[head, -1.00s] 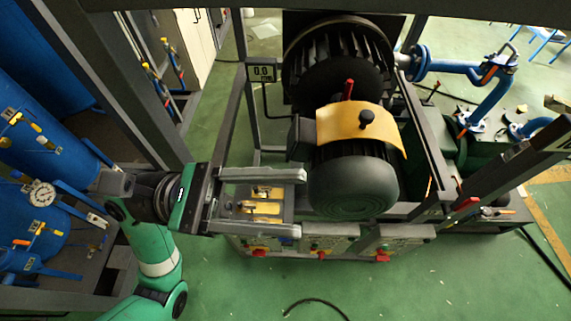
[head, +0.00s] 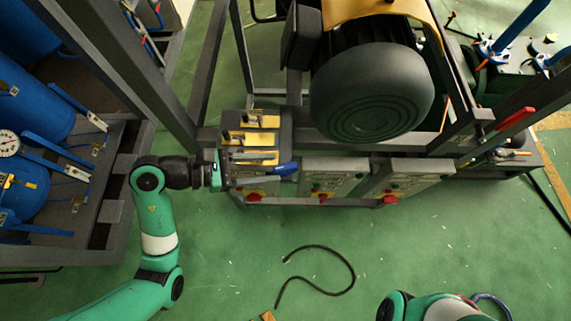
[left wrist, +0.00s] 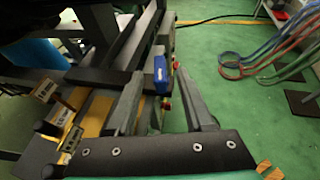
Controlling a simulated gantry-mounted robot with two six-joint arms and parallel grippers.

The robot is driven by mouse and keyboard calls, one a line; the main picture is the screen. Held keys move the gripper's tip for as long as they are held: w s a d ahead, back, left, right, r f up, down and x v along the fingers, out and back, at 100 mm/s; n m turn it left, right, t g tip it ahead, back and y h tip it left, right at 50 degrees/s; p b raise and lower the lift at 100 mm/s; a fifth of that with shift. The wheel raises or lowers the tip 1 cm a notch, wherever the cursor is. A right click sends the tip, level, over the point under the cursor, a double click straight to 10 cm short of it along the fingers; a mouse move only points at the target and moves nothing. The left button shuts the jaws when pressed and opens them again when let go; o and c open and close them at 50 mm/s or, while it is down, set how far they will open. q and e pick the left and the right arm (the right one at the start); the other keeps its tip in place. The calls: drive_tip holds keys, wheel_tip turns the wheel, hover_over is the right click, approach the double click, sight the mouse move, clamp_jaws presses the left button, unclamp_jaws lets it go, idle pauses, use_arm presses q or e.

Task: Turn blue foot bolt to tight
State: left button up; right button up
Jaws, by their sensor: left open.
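The blue piece (head: 287,168), which I take for the blue foot bolt, sits on the frame's front edge beside the yellow plates. In the left wrist view it is a small upright blue block (left wrist: 160,69). My left gripper (head: 272,168) is level with it, fingers pointing right. In the left wrist view the open fingers (left wrist: 161,78) have the blue piece between their tips in the picture, slightly beyond them. I cannot tell if they touch it. My right gripper is out of view; only part of that arm shows at the bottom right.
Yellow plates with dark fittings (head: 262,121) lie just behind my left gripper. A big black motor (head: 372,92) stands behind. Control boxes with red knobs (head: 333,177) line the front to the right. A black hose (head: 322,248) lies on the otherwise open green floor.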

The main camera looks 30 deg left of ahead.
sight(285, 167)
use_arm(q)
drive_tip(key=x, duration=0.5)
drive_tip(key=shift+b, duration=0.35)
clamp_jaws()
